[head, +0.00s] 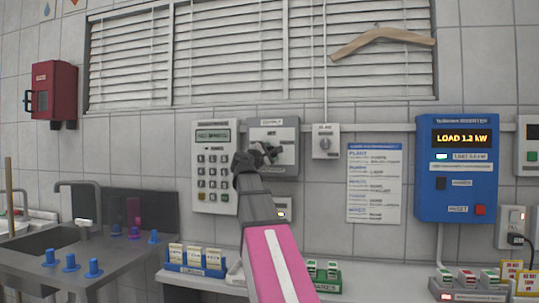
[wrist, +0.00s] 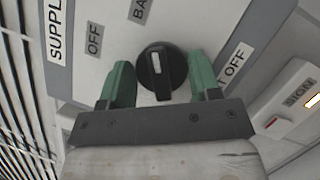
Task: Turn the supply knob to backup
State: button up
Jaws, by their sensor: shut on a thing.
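The supply knob (wrist: 162,72) is a round black knob with a white pointer mark, on a pale panel with a grey border (wrist: 62,80). In the wrist view the mark points up, roughly toward a label whose visible letters read "BA". An "OFF" label lies to its upper left and another "OFF" to its right. In the head view my gripper (head: 258,156) is at the grey supply box (head: 287,133) and hides the knob.
A keypad panel (head: 214,160) is close on the left of the box. A small switch box (head: 325,141) and a printed notice (head: 374,183) are on the right, then a blue inverter (head: 456,170). Below is a shelf with a green tray (head: 328,285) and a blue tray (head: 195,268).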

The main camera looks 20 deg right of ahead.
dwell(0.3)
jog(key=o, duration=0.9)
jog(key=v, duration=1)
jog(key=shift+s+a, duration=0.3)
jog(key=shift+f, duration=0.15)
